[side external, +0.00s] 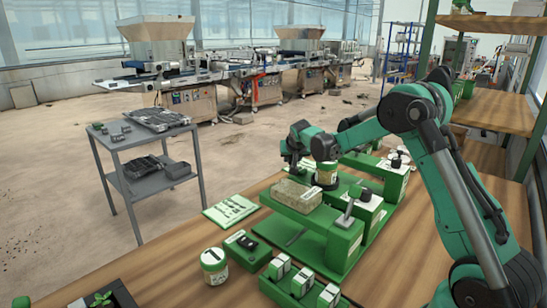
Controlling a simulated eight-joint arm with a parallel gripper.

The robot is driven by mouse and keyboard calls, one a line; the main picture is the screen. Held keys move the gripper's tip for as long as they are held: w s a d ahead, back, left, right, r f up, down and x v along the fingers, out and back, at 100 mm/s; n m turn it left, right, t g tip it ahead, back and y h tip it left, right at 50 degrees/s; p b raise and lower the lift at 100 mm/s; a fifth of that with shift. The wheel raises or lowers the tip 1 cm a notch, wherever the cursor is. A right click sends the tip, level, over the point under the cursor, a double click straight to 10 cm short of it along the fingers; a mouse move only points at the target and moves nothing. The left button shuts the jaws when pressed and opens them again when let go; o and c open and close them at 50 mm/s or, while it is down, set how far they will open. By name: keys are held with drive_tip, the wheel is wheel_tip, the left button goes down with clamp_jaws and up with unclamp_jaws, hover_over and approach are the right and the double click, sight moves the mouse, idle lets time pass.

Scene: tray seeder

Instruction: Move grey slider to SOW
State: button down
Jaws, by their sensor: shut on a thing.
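The green tray seeder (345,250) stands on the wooden bench, with a tan block (297,196) on its front plate. A jar of pale seed (327,172) sits upright in a dark ring on the seeder. My gripper (292,168) points down at the seeder's far left side, beside the jar. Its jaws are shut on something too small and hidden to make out. A grey upright lever (349,207) stands on the near green housing, apart from my gripper. I cannot tell which part is the grey slider, and no SOW marking is readable.
A second jar (214,266), a green box with black parts (247,247) and small white-and-green blocks (303,282) stand near the front. A printed card (231,211) lies at the left edge. A seedling tray (108,297) is at the front left. A grey cart (150,181) stands beyond.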

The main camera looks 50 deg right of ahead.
drive_tip(key=c, duration=0.6)
unclamp_jaws()
drive_tip(key=shift+o, duration=0.2)
drive_tip(key=shift+r, duration=0.1)
drive_tip(key=shift+v, duration=2.7)
